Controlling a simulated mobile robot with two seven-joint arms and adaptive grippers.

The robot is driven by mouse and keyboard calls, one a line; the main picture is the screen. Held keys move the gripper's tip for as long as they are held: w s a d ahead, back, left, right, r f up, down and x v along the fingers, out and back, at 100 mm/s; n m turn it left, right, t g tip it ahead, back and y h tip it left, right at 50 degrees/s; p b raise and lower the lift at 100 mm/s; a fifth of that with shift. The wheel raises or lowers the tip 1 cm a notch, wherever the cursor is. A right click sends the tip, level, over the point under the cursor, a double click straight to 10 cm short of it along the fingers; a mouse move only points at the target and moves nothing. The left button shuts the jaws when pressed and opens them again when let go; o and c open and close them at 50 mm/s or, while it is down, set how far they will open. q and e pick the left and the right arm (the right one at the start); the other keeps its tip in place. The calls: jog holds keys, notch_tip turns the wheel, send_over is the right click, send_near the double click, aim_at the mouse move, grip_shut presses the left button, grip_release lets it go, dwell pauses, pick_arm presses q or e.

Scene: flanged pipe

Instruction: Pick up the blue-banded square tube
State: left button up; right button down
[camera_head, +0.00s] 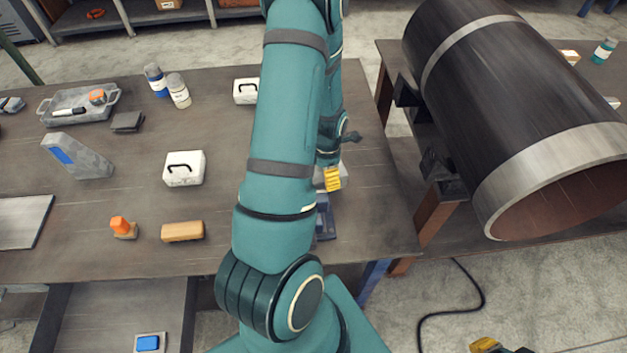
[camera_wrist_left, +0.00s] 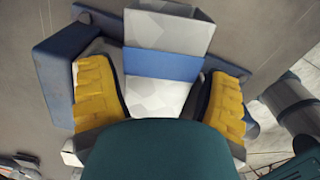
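The blue-banded square tube (camera_wrist_left: 162,65) is pale grey with a patchy surface and a blue band around it. In the left wrist view it stands out between the two yellow fingers of my left gripper (camera_wrist_left: 162,102), one on each side. The fingers are spread wide, and I see no clear grip on the tube. Its near part is hidden by my teal gripper body. In the head view my left gripper (camera_head: 333,180) is low over the table's right part, and my arm hides most of the tube. My right gripper (camera_head: 490,345) shows only partly at the bottom edge.
A blue angular piece (camera_wrist_left: 55,85) lies beside the left finger. On the table (camera_head: 75,255) are a grey block with a blue patch (camera_head: 80,158), white cases (camera_head: 184,170), a brown block (camera_head: 182,232) and a tray (camera_head: 60,112). A big flanged pipe (camera_head: 510,95) stands right.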

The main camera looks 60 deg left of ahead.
pick_arm(q)
jog(key=c, duration=1)
jog(key=shift+a, duration=0.1)
